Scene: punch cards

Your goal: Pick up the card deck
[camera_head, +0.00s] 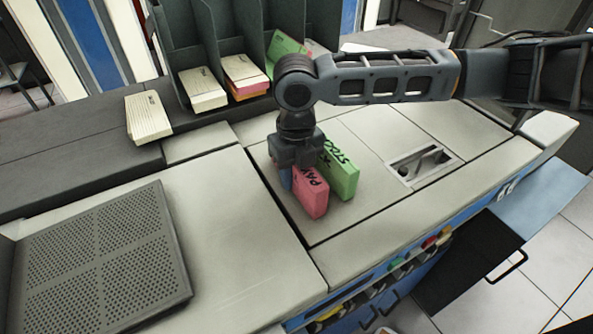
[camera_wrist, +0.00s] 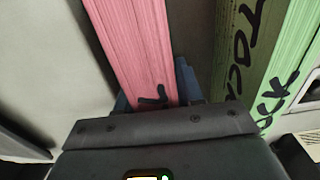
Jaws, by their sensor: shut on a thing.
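A pink card deck (camera_head: 311,192) with dark writing stands on edge on the pale machine top, below my gripper (camera_head: 290,178). The wrist view also shows the pink deck (camera_wrist: 137,45), held between the blue fingers of my gripper (camera_wrist: 155,88). My gripper is shut on the pink deck. A green card deck (camera_head: 342,176) with dark writing stands just right of the pink one. The green deck also shows in the wrist view (camera_wrist: 292,50), apart from the fingers. My gripper hides the rear end of the pink deck.
A dark rack (camera_head: 196,45) at the back holds several decks in its slots. A cream deck (camera_head: 148,117) lies at its left. A perforated grey panel (camera_head: 100,265) is at the front left. A recessed latch (camera_head: 421,165) lies to the right.

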